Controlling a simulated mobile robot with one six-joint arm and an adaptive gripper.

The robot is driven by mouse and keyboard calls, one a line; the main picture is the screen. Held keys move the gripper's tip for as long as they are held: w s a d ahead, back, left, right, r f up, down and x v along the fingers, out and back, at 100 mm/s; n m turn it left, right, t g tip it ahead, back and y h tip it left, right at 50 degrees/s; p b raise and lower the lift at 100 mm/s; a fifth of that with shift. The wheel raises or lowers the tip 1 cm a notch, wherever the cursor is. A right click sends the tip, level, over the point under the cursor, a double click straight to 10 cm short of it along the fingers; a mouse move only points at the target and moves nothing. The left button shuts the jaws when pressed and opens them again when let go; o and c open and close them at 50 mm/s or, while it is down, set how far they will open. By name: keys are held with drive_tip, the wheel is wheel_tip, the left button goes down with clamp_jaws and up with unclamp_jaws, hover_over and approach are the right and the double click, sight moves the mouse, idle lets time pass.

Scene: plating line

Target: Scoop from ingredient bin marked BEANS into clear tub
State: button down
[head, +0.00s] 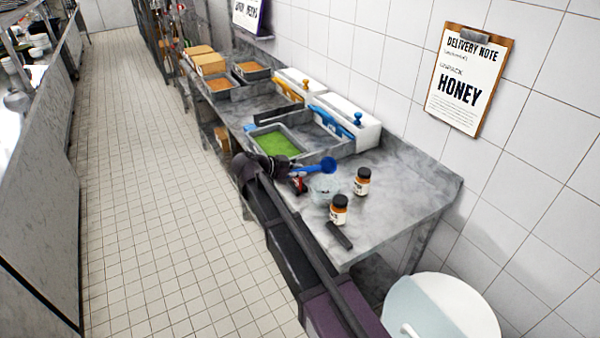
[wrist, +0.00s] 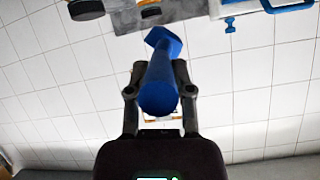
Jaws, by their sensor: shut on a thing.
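My gripper (head: 297,178) is shut on the handle of a blue scoop (head: 326,166), which also shows between the fingers in the wrist view (wrist: 160,85). The scoop's head is above or beside the clear tub (head: 323,187) on the grey counter; I cannot tell which. What the scoop holds is hidden. A grey bin with green contents (head: 276,143) lies just behind the gripper. Farther back are bins with orange-brown contents (head: 220,84) (head: 251,69). No BEANS mark is readable on any bin.
Two dark-lidded jars (head: 339,209) (head: 362,181) and a dark block (head: 339,235) stand close to the tub. White boxes (head: 350,121) with blue parts line the wall. A HONEY note (head: 468,80) hangs there. The counter's right end (head: 415,190) is clear.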

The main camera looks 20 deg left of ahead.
drive_tip(key=n, duration=0.1)
drive_tip(key=n+h, duration=0.1)
drive_tip(key=r+n, duration=0.1)
drive_tip(key=shift+w+a+g+h, duration=0.25)
drive_tip(key=shift+w+g+h, duration=0.05)
drive_tip(key=shift+w+g, duration=0.1)
drive_tip(key=shift+w+a+r+n+h, duration=0.15)
drive_tip(key=shift+r+n+h, duration=0.25)
drive_tip(key=shift+n, duration=0.5)
drive_tip(key=shift+w+r+n+h, duration=0.1)
drive_tip(key=shift+r+n+h, duration=0.3)
drive_tip(key=shift+n, duration=0.5)
drive_tip(key=shift+f, duration=0.1)
